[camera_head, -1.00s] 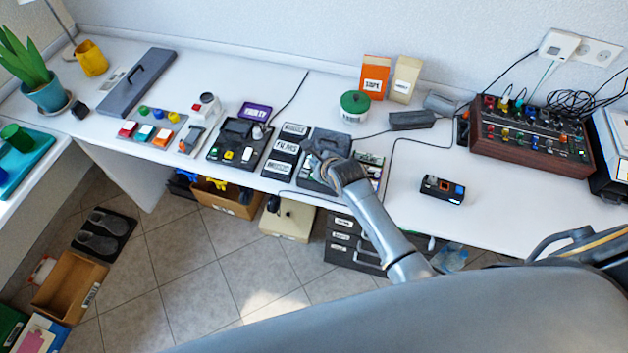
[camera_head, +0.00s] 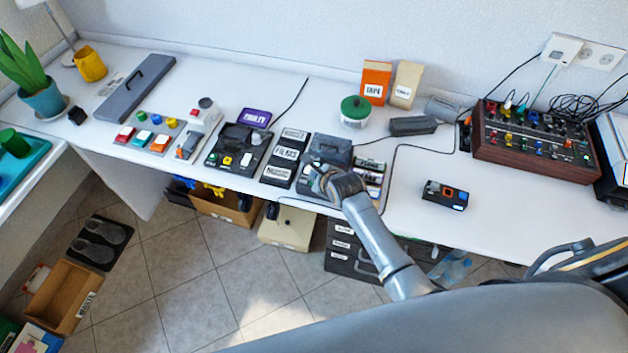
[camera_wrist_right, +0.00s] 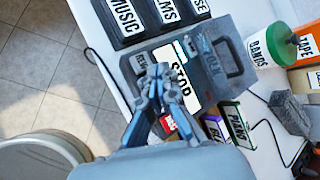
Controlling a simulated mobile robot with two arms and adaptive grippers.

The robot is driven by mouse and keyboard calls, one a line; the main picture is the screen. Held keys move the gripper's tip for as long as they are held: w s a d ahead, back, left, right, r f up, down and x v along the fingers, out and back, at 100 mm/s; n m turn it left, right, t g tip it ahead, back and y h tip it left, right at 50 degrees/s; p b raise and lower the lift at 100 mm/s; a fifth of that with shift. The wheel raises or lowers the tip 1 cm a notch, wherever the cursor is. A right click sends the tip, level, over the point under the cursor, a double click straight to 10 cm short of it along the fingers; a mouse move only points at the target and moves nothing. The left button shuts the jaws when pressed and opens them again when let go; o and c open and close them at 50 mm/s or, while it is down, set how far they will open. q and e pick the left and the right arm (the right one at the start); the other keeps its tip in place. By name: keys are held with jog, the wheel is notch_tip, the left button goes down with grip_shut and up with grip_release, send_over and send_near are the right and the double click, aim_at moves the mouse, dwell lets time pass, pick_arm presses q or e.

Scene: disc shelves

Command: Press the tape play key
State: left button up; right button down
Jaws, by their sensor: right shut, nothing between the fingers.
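The grey tape player (camera_head: 331,148) stands near the front of the white desk, right of the labelled black cases. In the right wrist view its dark lid (camera_wrist_right: 228,62) and a white key marked STOP (camera_wrist_right: 179,70) show. A smaller lettered key (camera_wrist_right: 139,63) lies left of STOP, and a red key (camera_wrist_right: 168,124) shows beside my fingers. I cannot make out a play key; my fingers cover part of the key row. My right gripper (camera_head: 322,177) is shut and empty over the keys, also in the wrist view (camera_wrist_right: 160,72). Touching cannot be told. My left gripper is out of view.
Black cases (camera_head: 285,153) stand left of the player. A green-lidded tub (camera_head: 355,112) is behind, and a small black device (camera_head: 445,195) lies to the right. Desk space around that device is clear.

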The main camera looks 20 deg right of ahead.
dwell(0.8)
jog(key=shift+f, duration=0.4)
jog(key=shift+f+b, duration=0.3)
jog(key=shift+f, duration=0.1)
dwell(0.5)
jog(key=shift+r, duration=0.1)
jog(key=shift+r+p, duration=0.7)
jog(key=shift+p, duration=0.25)
notch_tip(320, 180, up, 5)
jog(key=p, duration=0.5)
jog(key=shift+r+p, duration=0.1)
jog(key=shift+p, duration=0.2)
